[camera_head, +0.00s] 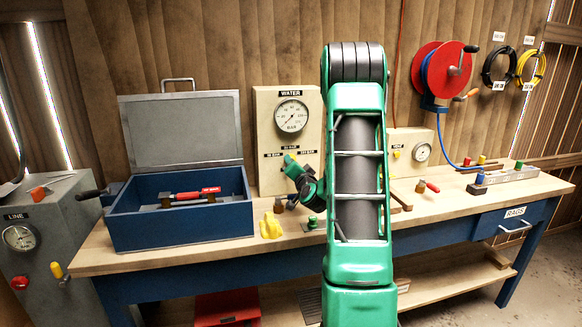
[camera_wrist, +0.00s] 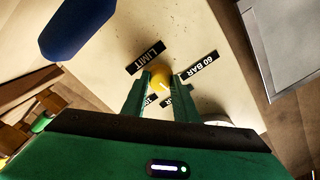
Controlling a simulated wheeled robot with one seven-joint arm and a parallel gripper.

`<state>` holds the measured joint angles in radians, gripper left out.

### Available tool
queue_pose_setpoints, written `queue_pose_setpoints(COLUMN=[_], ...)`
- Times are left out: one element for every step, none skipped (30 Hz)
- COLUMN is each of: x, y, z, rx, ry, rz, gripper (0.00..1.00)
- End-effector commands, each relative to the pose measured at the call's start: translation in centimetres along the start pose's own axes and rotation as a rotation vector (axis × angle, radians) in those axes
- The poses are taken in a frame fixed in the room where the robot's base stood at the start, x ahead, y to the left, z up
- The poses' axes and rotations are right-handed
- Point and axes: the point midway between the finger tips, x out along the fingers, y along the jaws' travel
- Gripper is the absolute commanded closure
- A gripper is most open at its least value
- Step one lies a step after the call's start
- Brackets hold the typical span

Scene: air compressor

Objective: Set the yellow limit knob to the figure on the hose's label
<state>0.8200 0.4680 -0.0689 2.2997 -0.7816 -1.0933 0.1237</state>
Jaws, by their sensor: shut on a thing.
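The yellow limit knob (camera_wrist: 159,76) is on the pale panel. My gripper (camera_wrist: 158,84) is shut on it, one green finger on each side. A pale mark shows on the knob, but I cannot tell which figure it points at. The "LIMIT" label (camera_wrist: 146,58) and "60 BAR" label (camera_wrist: 197,68) are readable beside it; other labels are partly hidden by the fingers. In the head view my gripper (camera_head: 289,163) is at the WATER panel (camera_head: 263,110) below its gauge (camera_head: 292,116), and hides the knob. A blue hose (camera_head: 440,143) hangs from the red reel (camera_head: 440,72); no label on it is readable.
An open blue box (camera_head: 180,225) with a red-handled tool (camera_head: 197,193) stands on the bench left of the panel. A yellow object (camera_head: 270,226) lies near the bench front. A grey LINE cabinet (camera_head: 60,235) is at left. Black (camera_head: 496,66) and yellow coils (camera_head: 530,66) hang at right.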

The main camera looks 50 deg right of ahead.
Motion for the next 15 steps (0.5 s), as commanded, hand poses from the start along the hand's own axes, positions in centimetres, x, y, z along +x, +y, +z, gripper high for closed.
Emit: queue_pose_setpoints(x=[-0.02,-0.03,-0.03,-0.03,-0.03,-0.03,-0.03,-0.03,-0.03,-0.03,-0.03,-0.03,-0.02,-0.02,-0.02], y=[-0.37,-0.37,-0.38,-0.38,-0.38,-0.38,-0.38,-0.38,-0.39,-0.39,-0.39,-0.39,-0.39,-0.39,-0.40], z=[0.45,0.46,0.46,0.46,0.47,0.47,0.48,0.48,0.49,0.49,0.49,0.49,0.50,0.50,0.51], rx=[0.034,0.051,0.072,0.087,0.099,0.116,0.126,0.136,0.148,0.155,0.161,0.169,0.174,0.177,0.180], ry=[-0.009,-0.009,-0.009,-0.009,-0.009,-0.009,-0.010,-0.010,-0.010,-0.010,-0.010,-0.010,-0.010,-0.010,-0.010], rz=[-0.005,-0.005,-0.005,-0.005,-0.005,-0.005,-0.005,-0.005,-0.005,-0.005,-0.005,-0.005,-0.005,-0.005,-0.005], gripper=[0.96,0.96,0.96,0.96,0.96,0.96,0.96,0.96,0.96,0.96,0.96,0.96,0.96,0.96,0.96])
